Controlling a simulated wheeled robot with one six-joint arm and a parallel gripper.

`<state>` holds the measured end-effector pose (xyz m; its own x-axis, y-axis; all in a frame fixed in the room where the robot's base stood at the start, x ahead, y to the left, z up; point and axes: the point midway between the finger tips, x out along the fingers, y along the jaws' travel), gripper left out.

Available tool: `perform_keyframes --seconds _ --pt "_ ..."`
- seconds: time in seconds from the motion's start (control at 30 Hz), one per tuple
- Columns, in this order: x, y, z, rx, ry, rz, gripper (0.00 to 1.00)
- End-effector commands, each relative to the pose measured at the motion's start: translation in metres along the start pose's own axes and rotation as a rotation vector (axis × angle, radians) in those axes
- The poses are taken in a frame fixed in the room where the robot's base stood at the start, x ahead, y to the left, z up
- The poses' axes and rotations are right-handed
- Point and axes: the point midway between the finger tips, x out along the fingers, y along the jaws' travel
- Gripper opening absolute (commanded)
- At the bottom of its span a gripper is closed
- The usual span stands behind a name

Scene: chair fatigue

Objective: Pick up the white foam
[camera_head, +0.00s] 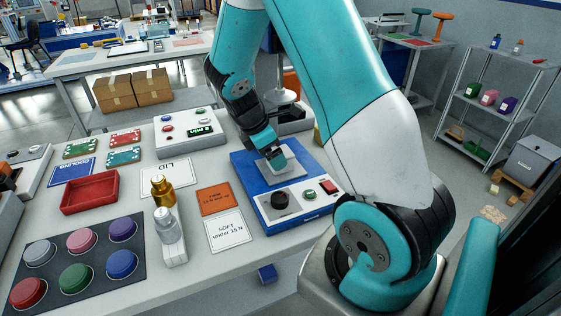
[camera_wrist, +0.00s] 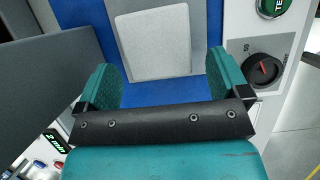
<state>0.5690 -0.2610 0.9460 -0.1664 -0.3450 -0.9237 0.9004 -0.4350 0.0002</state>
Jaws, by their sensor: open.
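The white foam (camera_wrist: 155,45) shows in the wrist view as a flat, pale square lying on a grey plate (camera_wrist: 183,93) of the blue test device. In the head view the pale foam (camera_head: 292,163) is partly covered by my gripper (camera_head: 275,158). My gripper (camera_wrist: 165,80) is open, with one teal finger to the left of the foam and one to the right. There is a visible gap between each finger and the foam. I cannot tell how high the fingertips are above it.
The blue device (camera_head: 247,178) has a black dial (camera_head: 281,200), a green button and a red switch at its front. A red tray (camera_head: 90,193), LID card (camera_head: 172,171), orange card (camera_head: 215,199), metal bottles and a pad of coloured discs (camera_head: 80,262) stand to the left.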

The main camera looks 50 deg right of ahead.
Motion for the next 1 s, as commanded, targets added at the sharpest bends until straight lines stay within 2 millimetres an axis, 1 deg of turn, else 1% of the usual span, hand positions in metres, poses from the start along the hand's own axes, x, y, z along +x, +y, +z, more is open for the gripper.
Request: perform_keyframes --seconds 0.03,0.1,0.2,0.3,0.47,0.5,0.57,0.6,0.67,0.7,0.73,1.0 --pt "0.004 -0.001 0.009 0.004 0.0 -0.004 0.94" --pt "0.017 -0.002 0.006 -0.001 -0.001 -0.006 0.94" --pt "0.028 -0.001 0.006 0.001 -0.001 -0.004 0.94" --pt "0.032 -0.001 0.005 0.001 0.0 -0.002 0.94" --pt "0.032 -0.001 0.004 0.0 0.001 -0.001 0.94" --pt "0.032 -0.001 0.004 0.0 0.001 -0.001 0.91" --pt "0.032 -0.001 0.004 0.0 0.001 -0.001 0.78" --pt "0.032 -0.001 0.004 0.0 0.001 0.0 0.68" --pt "0.032 -0.001 0.004 0.0 0.001 0.0 0.55" --pt "0.032 -0.001 0.004 0.0 0.001 0.0 0.45" --pt "0.032 -0.001 0.004 0.0 0.001 0.0 0.4" --pt "0.032 -0.001 0.004 0.0 0.001 0.0 0.4"
